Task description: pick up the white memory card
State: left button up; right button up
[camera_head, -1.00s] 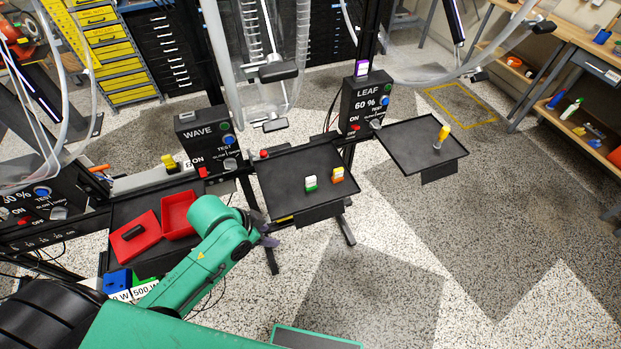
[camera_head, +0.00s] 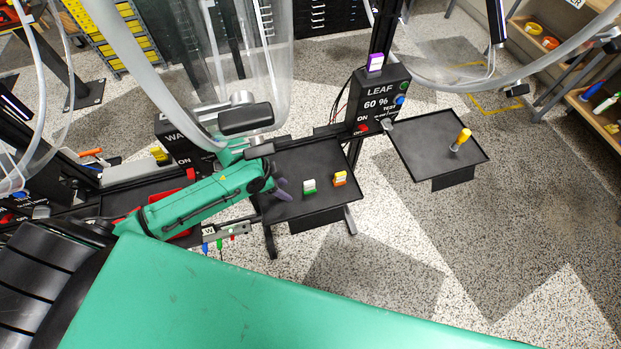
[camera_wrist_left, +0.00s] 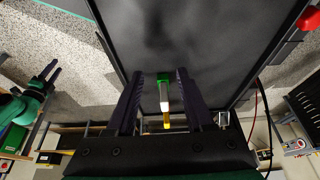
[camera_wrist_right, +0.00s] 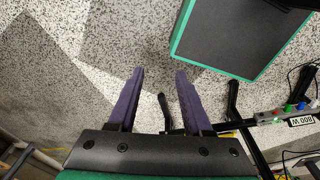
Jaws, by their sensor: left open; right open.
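A small upright white card (camera_head: 309,184) with a green lower part stands on the black middle tray (camera_head: 285,215). In the left wrist view the white part (camera_wrist_left: 163,96) and green part (camera_wrist_left: 163,77) appear between the fingers. A yellow-orange and white piece (camera_head: 340,178) stands just right of it; its yellow part (camera_wrist_left: 167,122) also shows in the left wrist view. My left gripper (camera_head: 277,184) is open, over the tray's left part and left of the card in the head view. My right gripper (camera_wrist_right: 160,72) is open and empty above the floor.
A second black tray (camera_head: 425,135) at the right holds a yellow-handled object (camera_head: 461,139). The LEAF control box (camera_head: 378,100) stands behind, between the trays. Clear tubes hang behind the middle tray.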

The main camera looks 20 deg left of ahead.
aim_at(308, 182)
pick_arm(q)
jog(key=shift+w+d+r, duration=0.15)
jog(key=shift+w+d, duration=0.1)
jog(key=shift+d, duration=0.35)
jog(key=shift+w+d+r, duration=0.1)
jog(key=shift+w+d, duration=0.15)
jog(key=shift+d, duration=0.35)
jog(key=w+d, duration=0.1)
jog(key=w+d+p, duration=0.1)
jog(key=shift+w+d+f, duration=0.2)
jog(key=shift+w+d, duration=0.15)
jog(key=shift+w+d+f+p, duration=0.35)
jog(key=shift+d+f+p, duration=0.05)
jog(key=shift+d+f, duration=0.2)
jog(key=shift+s, duration=0.15)
jog(key=c, duration=0.3)
grip_shut()
pick_arm(e)
jog(key=shift+s+d+r, duration=0.15)
jog(key=shift+s+r, duration=0.1)
jog(key=shift+r, duration=0.25)
jog(key=shift+s+d+r, duration=0.1)
jog(key=shift+s+r, duration=0.1)
jog(key=shift+r, duration=0.25)
